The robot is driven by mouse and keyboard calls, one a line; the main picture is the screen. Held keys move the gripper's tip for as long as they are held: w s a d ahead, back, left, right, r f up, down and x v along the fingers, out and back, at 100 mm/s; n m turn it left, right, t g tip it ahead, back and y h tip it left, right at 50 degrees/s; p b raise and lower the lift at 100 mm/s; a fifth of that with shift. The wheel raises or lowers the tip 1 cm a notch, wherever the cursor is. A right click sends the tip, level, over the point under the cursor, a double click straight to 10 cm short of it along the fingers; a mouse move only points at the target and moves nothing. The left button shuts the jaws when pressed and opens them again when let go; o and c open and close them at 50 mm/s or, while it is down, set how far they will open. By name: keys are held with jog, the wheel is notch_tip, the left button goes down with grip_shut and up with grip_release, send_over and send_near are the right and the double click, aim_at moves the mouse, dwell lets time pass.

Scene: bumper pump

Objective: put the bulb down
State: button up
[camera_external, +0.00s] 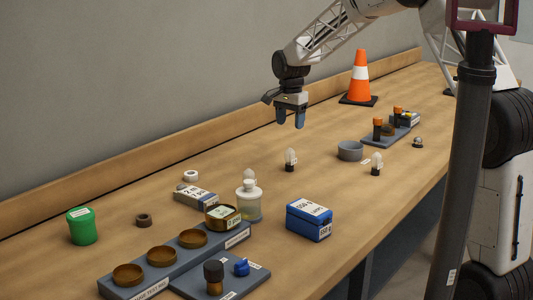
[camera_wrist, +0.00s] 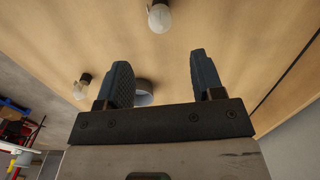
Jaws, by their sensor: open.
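My gripper (camera_external: 290,119) is open and empty, held above the bench and pointing down. Its two separated fingers show in the wrist view (camera_wrist: 160,65) with nothing between them. A clear bulb with a dark base (camera_external: 290,158) stands upright on the bench below my gripper. A second bulb (camera_external: 376,162) stands to the right, in front of the grey bowl (camera_external: 350,151). The wrist view shows one bulb (camera_wrist: 159,17) at the top, beyond the fingers, and another bulb (camera_wrist: 82,87) at the left. I cannot tell which is which.
A squat bottle (camera_external: 249,203), a blue box (camera_external: 309,219) and a grey rack with brown cups (camera_external: 180,258) stand nearer the camera. A green tub (camera_external: 82,226) is at the left. An orange cone (camera_external: 360,75) stands at the back. Bare bench surrounds the bulb below.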

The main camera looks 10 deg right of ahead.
jog(key=s+d+r+n+t, duration=0.1)
jog(key=s+d+r+n, duration=0.1)
jog(key=s+d+r, duration=0.65)
jog(key=s+d+r+n, duration=0.2)
jog(key=s+d+r, duration=0.3)
jog(key=s+d, duration=0.5)
jog(key=s+d+f+n, duration=0.1)
jog(key=s+d, duration=0.2)
jog(key=s, duration=0.7)
jog(key=s+d+f+n+t, duration=0.1)
jog(key=s+d, duration=0.3)
jog(key=s, duration=0.6)
jog(key=s+d+f+n, duration=0.1)
jog(key=s+d, duration=0.3)
jog(key=s, duration=0.7)
jog(key=shift+n+t, duration=0.3)
jog(key=shift+n, duration=0.6)
